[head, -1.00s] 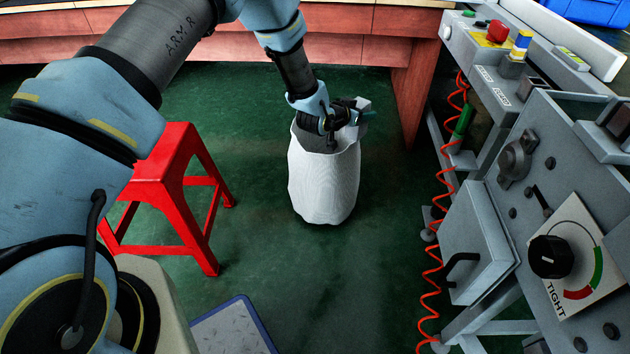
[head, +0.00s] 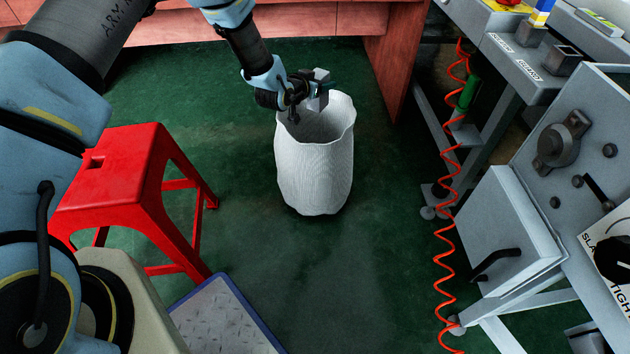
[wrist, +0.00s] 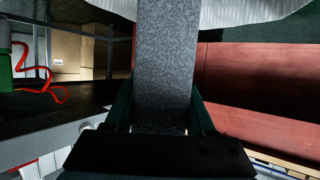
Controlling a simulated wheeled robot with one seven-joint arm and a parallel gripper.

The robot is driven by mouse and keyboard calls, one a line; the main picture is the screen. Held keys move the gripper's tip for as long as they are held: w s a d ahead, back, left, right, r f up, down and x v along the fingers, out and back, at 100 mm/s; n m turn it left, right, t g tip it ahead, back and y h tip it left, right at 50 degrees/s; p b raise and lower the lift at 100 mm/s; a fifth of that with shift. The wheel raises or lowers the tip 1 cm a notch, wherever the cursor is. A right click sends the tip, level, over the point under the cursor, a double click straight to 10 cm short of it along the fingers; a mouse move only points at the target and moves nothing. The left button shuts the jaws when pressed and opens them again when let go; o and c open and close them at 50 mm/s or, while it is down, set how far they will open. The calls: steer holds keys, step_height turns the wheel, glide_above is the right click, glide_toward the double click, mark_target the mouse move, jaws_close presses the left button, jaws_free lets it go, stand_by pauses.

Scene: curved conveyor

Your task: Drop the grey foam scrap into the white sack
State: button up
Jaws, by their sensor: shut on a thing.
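The white sack (head: 316,168) stands upright and open-topped on the green floor, in the middle of the head view. My gripper (head: 304,103) is at the sack's mouth, over its back left rim. It is shut on the grey foam scrap (head: 319,90), which shows as a small grey block at the mouth. In the wrist view the foam scrap (wrist: 165,65) is a long speckled grey piece between my two fingers (wrist: 160,115). Part of the white sack (wrist: 255,12) shows at the top of the wrist view. The sack's bottom inside is hidden.
A red stool (head: 130,180) stands left of the sack. A grey machine (head: 510,225) with a coiled red hose (head: 447,215) is at the right. A reddish wooden bench (head: 392,55) is behind. A blue-edged plate (head: 222,318) lies in front. Floor around the sack is clear.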

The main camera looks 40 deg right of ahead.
step_height(320, 180, down, 2)
steer(key=shift+f+b, duration=0.15)
steer(key=shift+b, duration=0.3)
steer(key=o, duration=1.4)
steer(key=p+v, duration=0.1)
steer(key=v, duration=1)
steer(key=shift+d+p, duration=0.1)
steer(key=shift+p, duration=0.2)
